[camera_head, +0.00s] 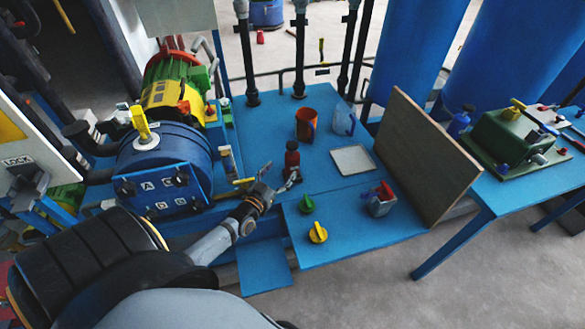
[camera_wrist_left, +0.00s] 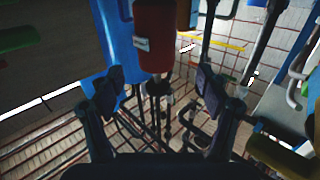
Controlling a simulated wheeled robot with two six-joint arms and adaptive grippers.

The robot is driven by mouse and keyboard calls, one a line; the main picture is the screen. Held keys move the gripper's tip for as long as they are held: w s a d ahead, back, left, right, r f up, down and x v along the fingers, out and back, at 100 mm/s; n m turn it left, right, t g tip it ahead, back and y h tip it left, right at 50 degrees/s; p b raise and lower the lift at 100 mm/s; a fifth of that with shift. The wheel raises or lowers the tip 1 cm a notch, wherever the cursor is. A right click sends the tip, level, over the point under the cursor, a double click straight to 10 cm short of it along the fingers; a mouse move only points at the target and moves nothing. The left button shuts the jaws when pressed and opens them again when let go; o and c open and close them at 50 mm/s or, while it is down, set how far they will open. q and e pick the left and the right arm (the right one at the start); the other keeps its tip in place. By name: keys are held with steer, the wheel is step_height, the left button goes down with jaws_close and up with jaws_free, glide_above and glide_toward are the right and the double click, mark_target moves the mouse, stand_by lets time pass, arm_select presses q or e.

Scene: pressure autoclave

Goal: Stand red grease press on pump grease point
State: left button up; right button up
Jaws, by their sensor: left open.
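The red grease press (camera_head: 292,160), a small red cylinder with a dark top, stands upright on the blue table, to the right of the pump. In the left wrist view the red cylinder (camera_wrist_left: 155,38) has a pale label and lies beyond the fingertips, between their lines. My left gripper (camera_head: 283,186) is open beside the lower part of the press; the gap between its fingers (camera_wrist_left: 162,82) looks empty. Whether a finger touches the press is unclear. My right gripper is out of view.
An orange cup (camera_head: 306,124), a clear blue jug (camera_head: 344,118) and a white tray (camera_head: 353,160) stand behind. A brown board (camera_head: 425,155) closes the right side.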

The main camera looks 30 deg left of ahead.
mark_target(288, 163)
arm_select(q)
steer(key=shift+w, duration=0.15)
steer(key=shift+w+a+b, duration=0.1)
steer(key=shift+w+b, duration=0.3)
steer(key=shift+w, duration=0.7)
steer(key=shift+w+f, duration=0.1)
steer(key=shift+w, duration=0.25)
steer(key=w+b, duration=0.1)
steer(key=w, duration=0.2)
steer(key=shift+f+b, duration=0.1)
steer(key=shift+b, duration=0.3)
steer(key=shift+w, duration=0.75)
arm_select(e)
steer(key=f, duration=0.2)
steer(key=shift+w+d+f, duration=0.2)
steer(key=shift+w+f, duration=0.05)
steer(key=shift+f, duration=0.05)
